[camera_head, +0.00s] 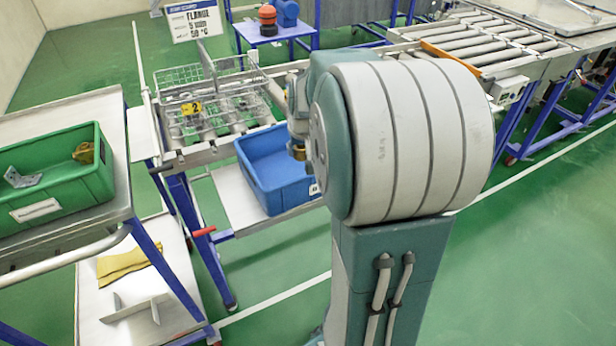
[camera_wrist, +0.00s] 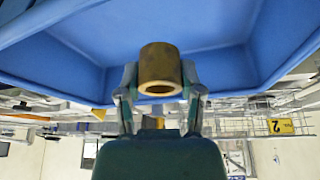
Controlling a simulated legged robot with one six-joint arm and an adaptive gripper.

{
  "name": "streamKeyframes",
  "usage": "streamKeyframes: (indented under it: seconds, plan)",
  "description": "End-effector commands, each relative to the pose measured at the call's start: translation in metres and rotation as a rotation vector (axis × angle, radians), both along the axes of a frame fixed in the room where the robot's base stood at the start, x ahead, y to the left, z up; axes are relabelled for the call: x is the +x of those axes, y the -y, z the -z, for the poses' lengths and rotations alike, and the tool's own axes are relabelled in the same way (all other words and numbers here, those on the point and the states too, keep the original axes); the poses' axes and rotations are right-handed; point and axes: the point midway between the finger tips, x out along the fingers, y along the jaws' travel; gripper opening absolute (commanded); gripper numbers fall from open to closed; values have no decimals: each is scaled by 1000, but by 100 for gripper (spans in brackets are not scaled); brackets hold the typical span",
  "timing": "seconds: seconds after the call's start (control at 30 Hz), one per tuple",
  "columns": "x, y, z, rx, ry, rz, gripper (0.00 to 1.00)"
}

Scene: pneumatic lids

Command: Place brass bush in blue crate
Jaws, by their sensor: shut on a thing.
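The brass bush (camera_wrist: 160,68) is a short hollow cylinder. My gripper (camera_wrist: 160,82) is shut on it, one finger on each side. The blue crate (camera_wrist: 60,62) fills the area behind the bush in the wrist view, which looks inverted. In the head view the blue crate (camera_head: 285,200) stands on a pale shelf. The bush (camera_head: 298,152) shows there over the crate's right part, below my gripper (camera_head: 297,142). My arm hides the crate's right edge. I cannot tell the exact height of the bush over the crate floor.
A green crate (camera_head: 70,199) on the left table holds a metal bracket (camera_head: 21,178) and a brass-coloured part (camera_head: 84,152). Wire baskets (camera_head: 215,100) with a yellow "2" tag stand behind the blue crate. A roller conveyor (camera_head: 480,40) is at the back right.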

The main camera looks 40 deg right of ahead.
Motion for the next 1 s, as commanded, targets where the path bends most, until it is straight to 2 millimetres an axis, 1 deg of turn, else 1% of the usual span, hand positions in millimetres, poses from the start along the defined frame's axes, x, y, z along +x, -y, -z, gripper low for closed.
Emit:
streamKeyframes:
  seconds: [0.03,0.1,0.27,0.5,0.6,0.87,0.9,0.97,1.0]
  plan:
    - [-1,-2,12,2,-5,-1,0]
    - [-1,-2,25,1,-4,-1,0]
    - [0,-3,42,-1,-1,-1,0]
    - [-1,-3,75,0,-2,-1,0]
    - [0,-2,79,-1,-1,-1,0]
    - [0,-2,80,-1,-1,-1,0]
    - [0,-2,81,-1,-1,-1,53]
    - [0,-2,81,-1,-1,-1,80]
    - [0,-2,81,-1,-1,-1,83]
